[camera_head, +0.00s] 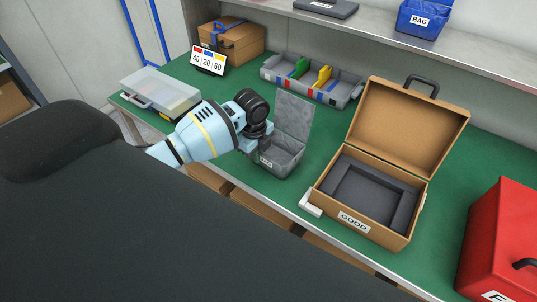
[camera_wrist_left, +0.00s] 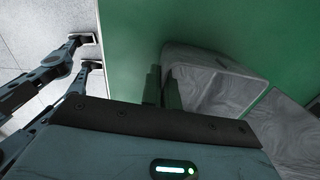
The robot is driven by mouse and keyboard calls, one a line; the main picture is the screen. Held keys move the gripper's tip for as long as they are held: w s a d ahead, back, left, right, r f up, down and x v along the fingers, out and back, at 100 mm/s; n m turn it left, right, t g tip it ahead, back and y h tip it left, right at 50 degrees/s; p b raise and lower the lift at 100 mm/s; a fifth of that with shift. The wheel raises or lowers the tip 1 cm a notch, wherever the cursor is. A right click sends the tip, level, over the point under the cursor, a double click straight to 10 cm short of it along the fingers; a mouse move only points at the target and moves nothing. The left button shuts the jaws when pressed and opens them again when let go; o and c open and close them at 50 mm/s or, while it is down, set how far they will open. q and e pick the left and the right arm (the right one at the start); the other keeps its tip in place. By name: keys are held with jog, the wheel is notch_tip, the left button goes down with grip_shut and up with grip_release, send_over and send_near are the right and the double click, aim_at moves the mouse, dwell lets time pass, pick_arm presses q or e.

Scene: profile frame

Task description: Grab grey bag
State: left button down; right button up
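The grey bag (camera_head: 287,150) is an open, box-like grey case on the green table, with its lid raised at the back and a small label on its front. It also shows in the left wrist view (camera_wrist_left: 222,82), as grey streaked faces. My left gripper (camera_head: 264,134) is at the bag's left side, close to its wall. In the left wrist view its two dark fingertips (camera_wrist_left: 162,87) stand a little apart beside the bag, with nothing seen held. Contact with the bag cannot be told. Two dark fingers, apparently my right gripper (camera_wrist_left: 90,53), are spread over the floor side.
An open brown case marked GOOD (camera_head: 352,222) stands right of the bag. A red case (camera_head: 500,235) is at far right. A divided grey tray (camera_head: 312,82) is behind, and a clear-lidded case (camera_head: 160,92) is left. A blue bag (camera_head: 424,17) sits on the shelf.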

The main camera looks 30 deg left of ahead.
pick_arm(q)
jog(key=shift+r, duration=0.15)
jog(key=shift+r, duration=0.55)
notch_tip(320, 180, up, 2)
jog(key=shift+r, duration=0.2)
jog(key=s+d, duration=0.2)
jog(key=s, duration=0.5)
jog(key=s+d+r, duration=0.1)
jog(key=s+d, duration=0.2)
jog(key=s, duration=0.5)
jog(key=shift+r, duration=0.15)
